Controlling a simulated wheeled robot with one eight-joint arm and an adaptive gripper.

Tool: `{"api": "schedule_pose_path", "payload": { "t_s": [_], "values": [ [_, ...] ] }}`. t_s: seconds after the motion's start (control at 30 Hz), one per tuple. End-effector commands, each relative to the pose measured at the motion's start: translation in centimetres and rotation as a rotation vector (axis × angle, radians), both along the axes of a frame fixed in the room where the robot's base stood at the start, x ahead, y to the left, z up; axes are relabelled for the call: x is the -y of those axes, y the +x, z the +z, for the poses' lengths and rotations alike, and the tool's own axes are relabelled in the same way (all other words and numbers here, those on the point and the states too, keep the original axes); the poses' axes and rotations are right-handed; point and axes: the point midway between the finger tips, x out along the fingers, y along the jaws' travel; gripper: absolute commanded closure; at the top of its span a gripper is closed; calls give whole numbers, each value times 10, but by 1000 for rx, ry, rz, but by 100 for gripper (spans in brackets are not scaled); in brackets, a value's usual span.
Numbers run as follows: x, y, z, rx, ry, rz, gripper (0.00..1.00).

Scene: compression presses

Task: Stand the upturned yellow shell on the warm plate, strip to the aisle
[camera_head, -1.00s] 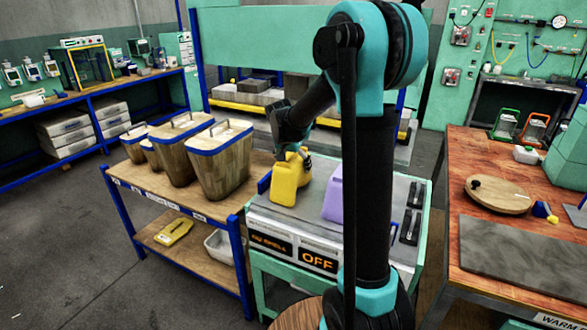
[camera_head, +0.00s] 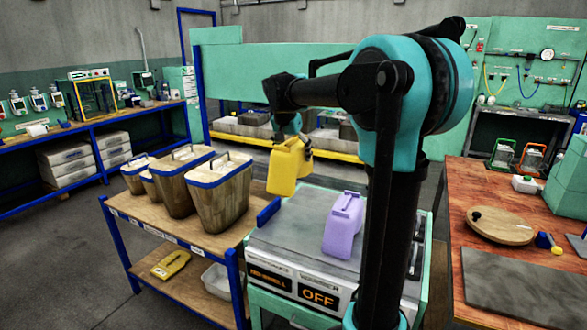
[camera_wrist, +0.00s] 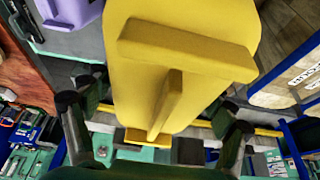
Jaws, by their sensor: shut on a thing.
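The yellow shell (camera_head: 285,168) hangs in the air above the rear left of the grey-topped stand. My gripper (camera_head: 302,146) is shut on it from above. In the wrist view the yellow shell (camera_wrist: 180,60) fills the upper middle, with a raised T-shaped rib facing the camera. My dark fingers (camera_wrist: 155,122) reach up on either side of the rib; their contact is partly hidden. A grey slab (camera_head: 520,285) lies on the wooden bench at the right, above a cut-off label that read "WARM" in the earlier view.
A lilac shell (camera_head: 344,226) stands on the grey-topped stand (camera_head: 285,240), near the held shell's right. Lidded wooden bins (camera_head: 222,190) crowd the trolley at left. A round wooden board (camera_head: 499,225) lies behind the slab. The slab's top looks bare.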

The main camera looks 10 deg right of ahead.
Motion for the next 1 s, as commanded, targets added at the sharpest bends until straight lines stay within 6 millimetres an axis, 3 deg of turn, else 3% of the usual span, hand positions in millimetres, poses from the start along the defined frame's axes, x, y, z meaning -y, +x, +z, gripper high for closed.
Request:
{"api": "schedule_pose_path", "payload": {
  "t_s": [0.3,1.0],
  "values": [
    [0,0,31,0,0,0,64],
    [0,0,72,0,0,0,64]
  ]
}}
